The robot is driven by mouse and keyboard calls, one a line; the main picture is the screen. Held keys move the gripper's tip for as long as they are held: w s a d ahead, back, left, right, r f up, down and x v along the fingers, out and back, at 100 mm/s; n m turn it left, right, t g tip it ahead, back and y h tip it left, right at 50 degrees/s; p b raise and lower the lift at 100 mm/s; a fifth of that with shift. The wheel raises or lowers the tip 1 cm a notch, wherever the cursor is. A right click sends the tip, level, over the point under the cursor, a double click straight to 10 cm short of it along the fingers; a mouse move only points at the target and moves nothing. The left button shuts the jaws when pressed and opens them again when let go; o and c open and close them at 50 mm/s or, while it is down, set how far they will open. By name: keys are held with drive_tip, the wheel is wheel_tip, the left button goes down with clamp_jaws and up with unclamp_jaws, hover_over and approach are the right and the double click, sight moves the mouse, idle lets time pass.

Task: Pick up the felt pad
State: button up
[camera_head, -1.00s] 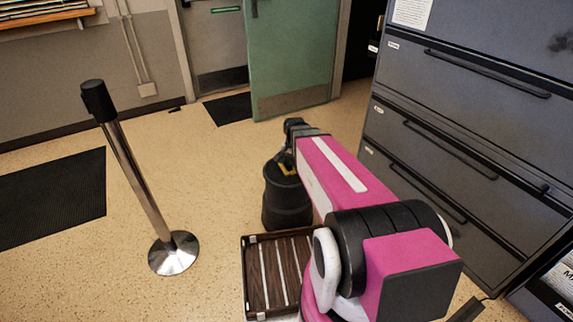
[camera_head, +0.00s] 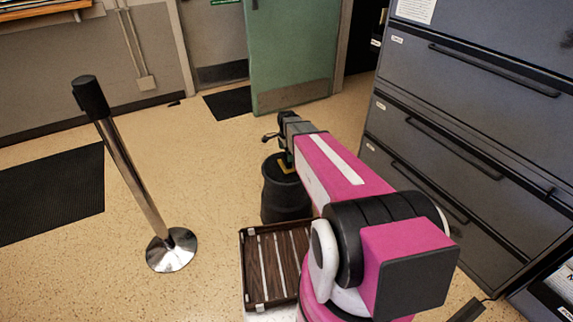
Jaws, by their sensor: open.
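My gripper (camera_head: 278,143) is at the far end of my pink and white arm, above a black round bin or drum (camera_head: 287,200). It is open, and its dark fingers are small and partly hidden by the arm. A small yellow and green patch (camera_head: 286,166) shows at the top of the black drum, just below the gripper. I cannot tell whether this patch is the felt pad. No other felt pad can be made out, and my arm hides part of the drum's right side.
A chrome barrier post (camera_head: 135,185) stands at left. Grey drawer cabinets (camera_head: 460,130) stand close at right. A green door (camera_head: 290,55) is behind. Floor between post and drum is clear.

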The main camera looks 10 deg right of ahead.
drive_tip(key=shift+w+f, duration=0.1)
drive_tip(key=shift+f, duration=2.7)
drive_tip(key=shift+c, duration=0.3)
drive_tip(key=c, duration=0.7)
